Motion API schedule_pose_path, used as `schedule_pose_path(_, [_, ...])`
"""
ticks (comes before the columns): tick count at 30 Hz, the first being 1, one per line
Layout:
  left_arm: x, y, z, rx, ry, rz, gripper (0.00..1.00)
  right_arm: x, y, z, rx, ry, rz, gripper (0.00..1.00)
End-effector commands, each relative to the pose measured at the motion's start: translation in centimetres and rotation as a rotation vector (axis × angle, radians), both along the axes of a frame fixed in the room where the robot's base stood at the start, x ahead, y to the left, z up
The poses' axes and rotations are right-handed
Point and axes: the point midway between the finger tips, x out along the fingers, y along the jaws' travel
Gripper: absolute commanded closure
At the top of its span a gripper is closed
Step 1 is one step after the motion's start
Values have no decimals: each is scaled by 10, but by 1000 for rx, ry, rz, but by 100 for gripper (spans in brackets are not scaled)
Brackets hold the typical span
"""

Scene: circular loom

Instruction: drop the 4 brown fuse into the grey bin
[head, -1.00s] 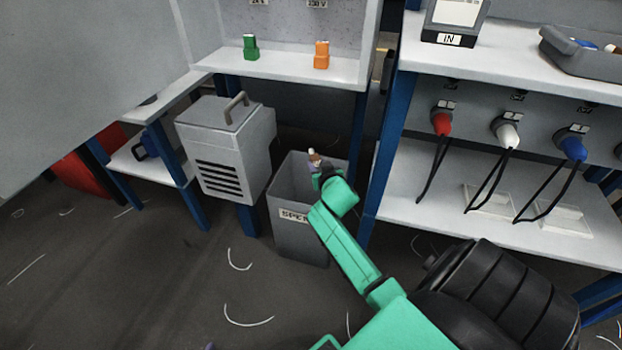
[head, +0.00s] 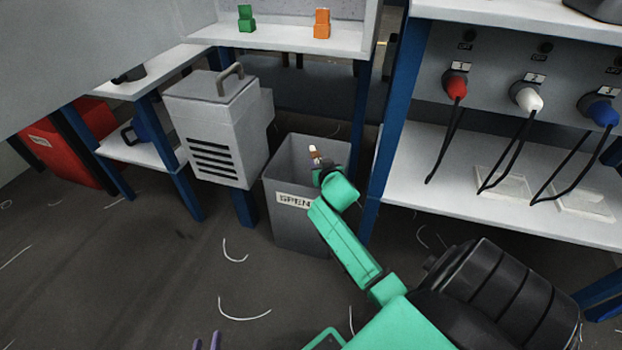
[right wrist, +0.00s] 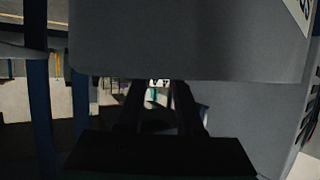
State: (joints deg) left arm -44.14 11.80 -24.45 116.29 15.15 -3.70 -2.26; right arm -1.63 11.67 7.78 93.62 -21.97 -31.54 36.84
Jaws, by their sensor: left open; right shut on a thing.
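The grey bin (head: 296,232) stands on the floor in the middle of the head view, with a partly hidden label on its front. My right gripper (head: 318,168) is shut on a brown fuse (head: 315,154) with a pale top, which shows against the bin's open mouth. I cannot tell its exact height over the rim. In the right wrist view the dark fingers (right wrist: 157,100) are in shadow and the fuse is not clear. My left gripper (head: 206,342) shows only as two purple fingertips, apart and empty, at the bottom edge of the head view. The bin's bottom is hidden.
A grey vented box (head: 215,135) stands left of the bin. A blue table leg (head: 370,195) and a shelf (head: 480,190) under red, white and blue plugs stand close on the right. Green and orange blocks sit on the shelf behind. The floor in front is mostly clear.

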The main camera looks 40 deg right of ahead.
Motion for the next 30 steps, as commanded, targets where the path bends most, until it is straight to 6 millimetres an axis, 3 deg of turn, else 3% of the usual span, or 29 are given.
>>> schedule_pose_path(1, [0, 0, 1, 0, 0, 0, 50, 0, 0, 1, 0, 0, 0, 100])
schedule_pose_path(2, [0, 0, 1, 0, 0, 0, 50, 0, 0, 1, 0, 0, 0, 56])
schedule_pose_path(4, [0, 0, 1, 0, 0, 0, 50, 0, 0, 1, 0, 0, 0, 30])
schedule_pose_path(13, [0, 0, 1, 0, 1, 0, 50, -1, 0, 1, 0, 1, 0, 29])
schedule_pose_path(17, [0, 0, 10, 4, 5, -4, 50, -10, 5, 7, 2, 1, 1, 29])
schedule_pose_path(24, [0, 1, 46, 35, 42, -30, 50, -66, 31, 35, 5, 4, -1, 29])
schedule_pose_path(30, [1, 4, 63, 67, 79, -47, 50, -109, 51, 52, 3, 3, -2, 29])
